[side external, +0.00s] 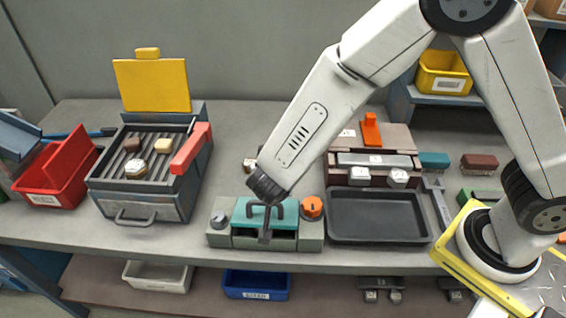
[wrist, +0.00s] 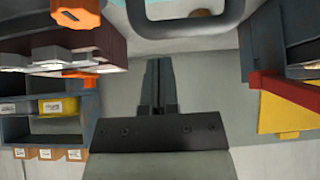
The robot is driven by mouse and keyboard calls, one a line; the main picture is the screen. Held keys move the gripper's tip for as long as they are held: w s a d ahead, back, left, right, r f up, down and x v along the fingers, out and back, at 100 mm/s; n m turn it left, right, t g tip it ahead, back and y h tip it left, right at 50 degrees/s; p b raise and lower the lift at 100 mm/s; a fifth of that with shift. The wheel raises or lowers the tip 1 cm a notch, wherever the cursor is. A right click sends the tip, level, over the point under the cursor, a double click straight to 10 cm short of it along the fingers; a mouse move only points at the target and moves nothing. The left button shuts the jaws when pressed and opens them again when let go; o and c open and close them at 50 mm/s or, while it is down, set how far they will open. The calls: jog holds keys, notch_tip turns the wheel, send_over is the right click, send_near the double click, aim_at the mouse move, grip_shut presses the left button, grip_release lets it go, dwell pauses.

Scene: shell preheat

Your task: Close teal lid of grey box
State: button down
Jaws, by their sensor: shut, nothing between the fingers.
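The grey box (side external: 311,235) stands near the front edge of the bench. Its teal lid (side external: 287,212) lies along the top, with dark openings showing below its front edge. I cannot tell its exact tilt. A dark loop handle is on the lid; the handle (wrist: 190,28) crosses the top of the wrist view. My gripper (side external: 265,236) is shut and empty, pointing down in front of the lid at the handle. In the wrist view its fingers (wrist: 158,90) are together, below the handle. My gripper hides part of the lid, and contact cannot be told.
An orange knob (side external: 312,207) and a grey knob (side external: 219,218) flank the lid. A black tray (side external: 378,238) stands close on the right. A grill with a raised yellow lid (side external: 152,86) and a red handle (side external: 191,148) is on the left. The bench between grill and box is clear.

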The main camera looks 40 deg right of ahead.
aim_at(277, 222)
jog(key=shift+s+a+f, duration=1.1)
jog(key=shift+s+a, duration=0.1)
jog(key=shift+s+a+f, duration=0.35)
jog(key=shift+a+f, duration=0.05)
jog(key=shift+f, duration=0.1)
jog(key=shift+s+a+f, duration=0.3)
jog(key=shift+s+f, duration=0.25)
jog(key=shift+f, duration=0.2)
jog(key=r, duration=0.1)
jog(key=w+r, duration=0.1)
jog(key=r, duration=0.2)
jog(key=shift+w+d+r, duration=0.15)
jog(key=shift+d+r, duration=0.25)
jog(key=shift+a+r, duration=0.15)
jog(key=shift+r, duration=0.05)
jog(key=s+a+f, duration=0.1)
jog(key=s+a, duration=0.5)
jog(key=shift+s+a+f, duration=0.25)
jog(key=shift+s+f, duration=0.05)
jog(key=shift+s, duration=0.1)
